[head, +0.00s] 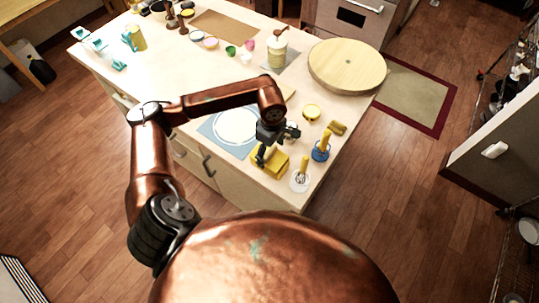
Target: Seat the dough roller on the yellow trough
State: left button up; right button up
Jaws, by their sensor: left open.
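A yellow block-like piece (270,163), which looks like the yellow trough, lies near the front edge of the counter in the head view. My left gripper (277,146) is open just above it and partly covers it; I cannot tell whether they touch. A small yellow piece (338,128) lies apart to the right, near the counter's right edge. It may be the dough roller, but it is too small to be sure. I see nothing held in the left gripper. My right gripper is out of view.
A blue holder (321,152) and a white holder (299,182) with yellow-handled tools stand right of the trough. A blue mat with a white disc (237,125) lies left. A large round board (347,66) is at the back right.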

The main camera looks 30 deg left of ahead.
pick_arm(q)
notch_tip(320, 180, up, 12)
dwell(0.5)
